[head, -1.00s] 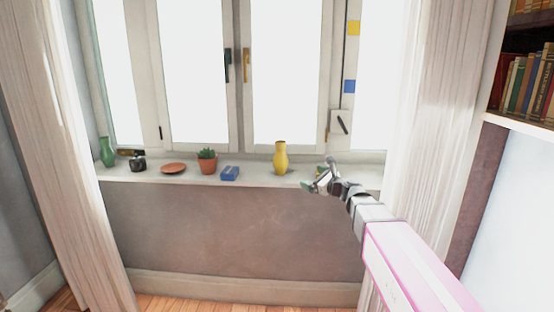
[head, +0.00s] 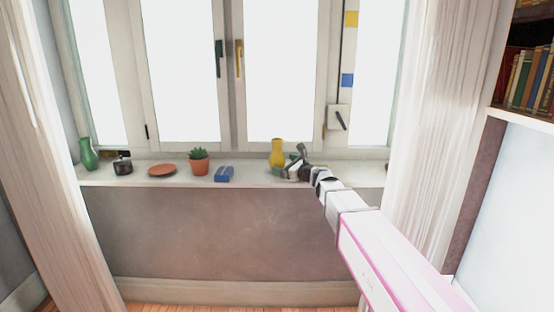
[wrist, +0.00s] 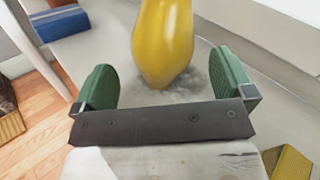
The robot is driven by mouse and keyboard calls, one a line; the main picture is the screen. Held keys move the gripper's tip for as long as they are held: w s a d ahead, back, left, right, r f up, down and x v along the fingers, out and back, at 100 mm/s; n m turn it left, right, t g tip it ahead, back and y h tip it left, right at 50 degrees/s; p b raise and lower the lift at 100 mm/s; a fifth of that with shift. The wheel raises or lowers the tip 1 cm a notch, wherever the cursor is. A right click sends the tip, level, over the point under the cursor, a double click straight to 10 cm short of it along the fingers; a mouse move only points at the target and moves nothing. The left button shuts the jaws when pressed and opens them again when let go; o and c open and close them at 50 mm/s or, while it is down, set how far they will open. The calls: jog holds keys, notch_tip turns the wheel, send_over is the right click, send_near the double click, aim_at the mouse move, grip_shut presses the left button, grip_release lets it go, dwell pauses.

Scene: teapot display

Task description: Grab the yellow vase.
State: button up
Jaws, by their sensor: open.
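My gripper (wrist: 166,82) is open, one green finger pad on each side of the vase's lower body. The pads look apart from the vase, with sill showing between. In the head view my gripper (head: 291,168) is at the vase's lower right and partly overlaps it.
The sill (head: 135,174) also holds a blue object (head: 224,174), a potted plant (head: 199,161), a terracotta saucer (head: 162,170), a dark pot (head: 122,165) and a green vase (head: 88,154). A yellow object (wrist: 290,162) shows at the wrist view's lower right. Window panes stand behind.

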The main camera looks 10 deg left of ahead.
aim_at(277, 160)
jog(key=x, duration=0.5)
jog(key=shift+w, duration=0.15)
jog(key=shift+r, duration=0.1)
jog(key=c, duration=1.1)
